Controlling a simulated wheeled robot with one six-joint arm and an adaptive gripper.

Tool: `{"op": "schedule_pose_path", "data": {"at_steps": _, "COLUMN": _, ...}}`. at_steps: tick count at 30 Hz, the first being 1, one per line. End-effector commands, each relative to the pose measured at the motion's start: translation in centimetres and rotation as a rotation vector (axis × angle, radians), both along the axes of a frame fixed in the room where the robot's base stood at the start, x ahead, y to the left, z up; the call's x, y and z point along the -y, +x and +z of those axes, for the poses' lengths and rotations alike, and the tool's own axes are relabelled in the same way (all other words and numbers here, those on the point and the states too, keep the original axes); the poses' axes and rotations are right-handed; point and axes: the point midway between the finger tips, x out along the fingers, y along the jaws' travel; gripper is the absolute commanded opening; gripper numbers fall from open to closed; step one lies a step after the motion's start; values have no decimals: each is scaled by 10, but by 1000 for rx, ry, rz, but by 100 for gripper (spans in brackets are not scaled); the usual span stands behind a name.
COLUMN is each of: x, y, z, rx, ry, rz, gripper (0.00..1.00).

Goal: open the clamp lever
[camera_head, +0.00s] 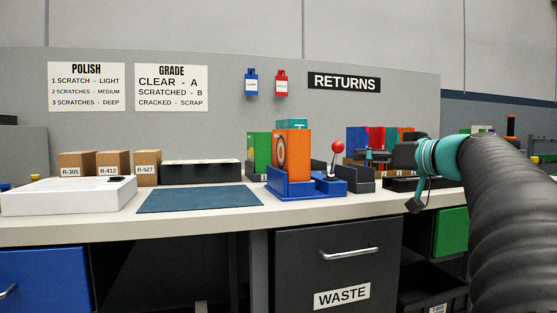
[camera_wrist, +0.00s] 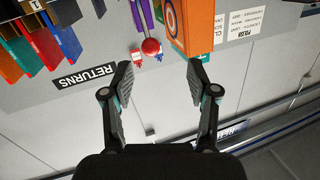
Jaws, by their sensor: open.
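The clamp lever (camera_head: 334,160) is a metal rod with a red ball knob, standing nearly upright on a blue clamp fixture (camera_head: 295,192) on the bench. An orange box (camera_head: 291,155) with a round target mark stands in the fixture, left of the lever. My gripper (camera_head: 370,156) is right of the lever in the head view, apart from it and partly lost against dark items. In the wrist view, which is upside down, my gripper (camera_wrist: 158,68) is open and empty. The red knob (camera_wrist: 150,47) shows just beyond the fingertips, between them.
A green box (camera_head: 259,150) and teal box stand beside and behind the orange one. Coloured cases (camera_head: 357,140) stand behind my gripper. A blue mat (camera_head: 199,198) lies clear on the left. A waste drawer (camera_head: 338,265) is below the bench.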

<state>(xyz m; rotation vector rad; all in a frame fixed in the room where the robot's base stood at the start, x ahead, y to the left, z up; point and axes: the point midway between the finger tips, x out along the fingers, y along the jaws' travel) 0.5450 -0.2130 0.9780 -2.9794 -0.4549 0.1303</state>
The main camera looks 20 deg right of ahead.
Motion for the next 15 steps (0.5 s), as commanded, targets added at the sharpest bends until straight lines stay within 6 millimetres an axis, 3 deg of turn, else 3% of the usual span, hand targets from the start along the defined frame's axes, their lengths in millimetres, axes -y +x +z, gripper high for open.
{"op": "schedule_pose_path", "data": {"at_steps": 1, "x": 12, "y": 0, "z": 4, "rx": 33, "ry": -9, "rz": -9, "gripper": 59}}
{"op": "schedule_pose_path", "data": {"at_steps": 5, "x": 21, "y": 2, "z": 15, "rx": 76, "ry": -22, "rz": -14, "gripper": 59}}
{"op": "schedule_pose_path", "data": {"at_steps": 15, "x": 5, "y": 51, "z": 16, "rx": 76, "ry": -22, "rz": -10, "gripper": 59}}
